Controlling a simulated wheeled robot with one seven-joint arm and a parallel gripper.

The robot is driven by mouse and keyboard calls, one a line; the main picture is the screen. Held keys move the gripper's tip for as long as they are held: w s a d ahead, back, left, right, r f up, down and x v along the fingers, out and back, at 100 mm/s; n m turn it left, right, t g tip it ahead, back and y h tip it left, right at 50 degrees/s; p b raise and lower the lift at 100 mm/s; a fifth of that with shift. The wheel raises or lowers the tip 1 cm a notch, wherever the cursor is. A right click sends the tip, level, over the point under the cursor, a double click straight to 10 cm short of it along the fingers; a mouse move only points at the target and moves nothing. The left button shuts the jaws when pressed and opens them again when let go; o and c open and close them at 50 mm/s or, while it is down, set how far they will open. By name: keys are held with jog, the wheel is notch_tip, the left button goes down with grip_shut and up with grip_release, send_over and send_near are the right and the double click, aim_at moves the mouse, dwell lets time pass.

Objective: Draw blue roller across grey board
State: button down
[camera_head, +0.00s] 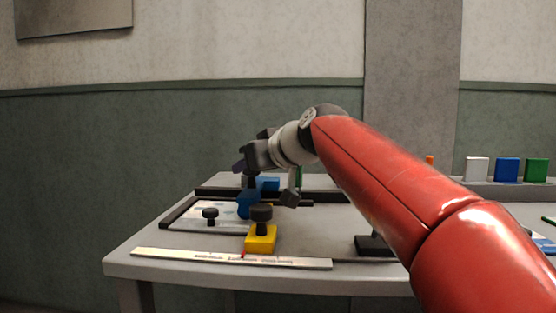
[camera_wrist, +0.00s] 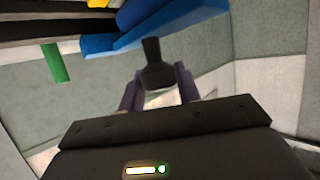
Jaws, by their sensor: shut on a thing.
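My gripper (camera_head: 250,180) is over the left part of the table, above the light grey board (camera_head: 186,217). In the wrist view its fingers (camera_wrist: 158,86) are shut on a black handle (camera_wrist: 152,62). Blue parts show beyond the handle in the wrist view; I take them to be the blue roller (camera_wrist: 165,22). In the head view, blue shows just below my gripper (camera_head: 246,206), at the board's right side. Whether the roller touches the board cannot be told. The arm hides part of the area to the right.
A yellow block (camera_head: 261,243) with a black knob stands right in front of the roller. A small black knob (camera_head: 210,214) stands on the board. A metal ruler (camera_head: 200,258) lies along the front edge. White, blue and green blocks (camera_head: 507,170) stand at the back right.

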jog(key=shift+a, duration=0.55)
jog(key=c, duration=1)
grip_release()
jog(key=v, duration=0.7)
jog(key=shift+s+d+b, duration=0.25)
jog(key=shift+d+b, duration=0.05)
jog(key=shift+r, duration=0.15)
